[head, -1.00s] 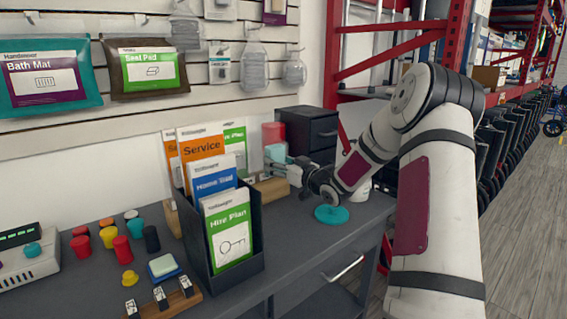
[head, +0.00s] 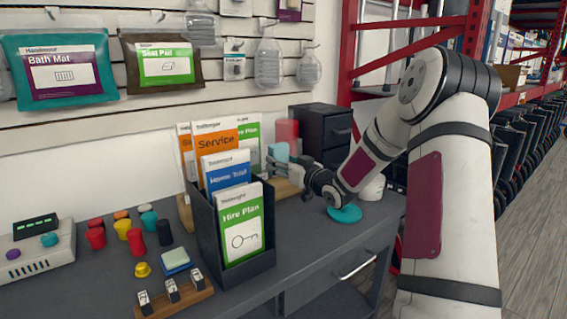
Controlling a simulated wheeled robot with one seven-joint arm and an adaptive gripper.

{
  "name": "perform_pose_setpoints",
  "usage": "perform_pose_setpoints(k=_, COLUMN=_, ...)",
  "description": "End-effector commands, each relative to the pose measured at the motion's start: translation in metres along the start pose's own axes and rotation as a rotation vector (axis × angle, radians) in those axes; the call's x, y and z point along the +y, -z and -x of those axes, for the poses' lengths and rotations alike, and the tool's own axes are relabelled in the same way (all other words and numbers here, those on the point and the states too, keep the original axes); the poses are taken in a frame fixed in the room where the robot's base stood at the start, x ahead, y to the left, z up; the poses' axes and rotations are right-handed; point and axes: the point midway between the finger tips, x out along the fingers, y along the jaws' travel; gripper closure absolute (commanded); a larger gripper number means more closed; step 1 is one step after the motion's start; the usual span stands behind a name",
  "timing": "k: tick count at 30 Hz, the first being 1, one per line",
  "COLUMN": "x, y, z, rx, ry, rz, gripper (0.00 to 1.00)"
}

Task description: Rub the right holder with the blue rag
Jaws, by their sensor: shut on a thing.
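A black leaflet holder (head: 208,240) with several leaflets stands upright on the grey counter. A wooden piece (head: 287,188) shows to its right, behind my gripper, and another wooden edge (head: 185,213) shows at its left; I cannot tell whether they belong to one holder. My gripper (head: 276,166) reaches left from the right, just right of the leaflets, with its fingers shut on a light-blue thing (head: 279,151) that looks like the blue rag. I cannot tell whether the rag touches a holder. The leaflets partly hide what lies behind them.
A teal disc (head: 345,214) lies under my wrist. A black drawer box (head: 325,130) and a red cylinder (head: 287,131) stand behind. A sponge (head: 175,260), a wooden rack (head: 174,297) and several coloured knobs lie left. The counter front is clear near the drawer handle.

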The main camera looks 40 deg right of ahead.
Motion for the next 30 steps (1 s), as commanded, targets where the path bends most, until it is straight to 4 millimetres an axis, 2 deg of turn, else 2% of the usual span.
perform_pose_setpoints(k=19, x=-0.001, y=0.001, z=0.053, rx=0.0, ry=0.002, rz=0.0, gripper=0.69)
perform_pose_setpoints(k=30, x=-0.001, y=0.0, z=0.059, rx=0.001, ry=0.002, rz=0.0, gripper=0.69)
